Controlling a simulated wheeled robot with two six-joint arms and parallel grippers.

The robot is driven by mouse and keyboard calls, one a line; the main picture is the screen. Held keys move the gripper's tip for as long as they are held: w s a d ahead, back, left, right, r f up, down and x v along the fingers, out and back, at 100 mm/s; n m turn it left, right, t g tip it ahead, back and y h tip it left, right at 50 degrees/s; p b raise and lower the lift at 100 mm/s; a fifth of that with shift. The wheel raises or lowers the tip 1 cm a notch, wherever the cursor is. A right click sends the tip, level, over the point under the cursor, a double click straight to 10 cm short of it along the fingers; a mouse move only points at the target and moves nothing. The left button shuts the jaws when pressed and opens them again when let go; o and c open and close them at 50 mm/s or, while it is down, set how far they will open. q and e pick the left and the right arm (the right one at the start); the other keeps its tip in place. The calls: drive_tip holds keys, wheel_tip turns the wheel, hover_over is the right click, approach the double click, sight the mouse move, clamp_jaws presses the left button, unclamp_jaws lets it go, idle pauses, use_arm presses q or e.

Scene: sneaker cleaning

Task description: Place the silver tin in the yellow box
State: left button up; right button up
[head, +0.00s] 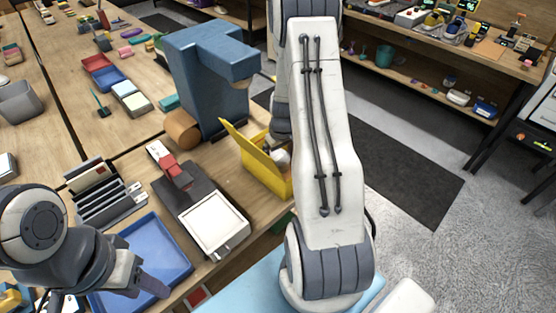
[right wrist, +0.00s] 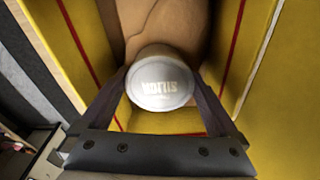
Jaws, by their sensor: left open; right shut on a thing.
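The yellow box (head: 262,168) stands on the wooden table in the head view, partly hidden by my right arm; its flap is raised. In the right wrist view its yellow walls (right wrist: 255,60) rise on both sides of my right gripper (right wrist: 160,100). That gripper is shut on the silver tin (right wrist: 160,82), a round pale lid with raised lettering, held between the box walls. Whether the tin touches the box floor I cannot tell. My left gripper (head: 152,287) is open and empty over the blue tray, at the lower left of the head view.
A blue machine (head: 205,85) stands behind the box, with a brown cylinder (head: 183,130) at its foot. A black press with a white plate (head: 212,225) and the blue tray (head: 165,240) lie left of the box. Dark slotted racks (head: 105,200) stand further left.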

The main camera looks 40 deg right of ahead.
sight(281, 160)
drive_tip(key=shift+f, duration=0.6)
drive_tip(key=shift+f, duration=0.1)
drive_tip(key=shift+f+b, duration=0.15)
drive_tip(key=shift+b, duration=0.15)
drive_tip(key=o, duration=1)
drive_tip(key=shift+o, duration=0.2)
drive_tip(key=shift+r, duration=0.6)
wheel_tip(281, 160, up, 11)
drive_tip(key=s, duration=0.1)
drive_tip(key=shift+s+r, duration=0.15)
drive_tip(key=shift+s, duration=0.1)
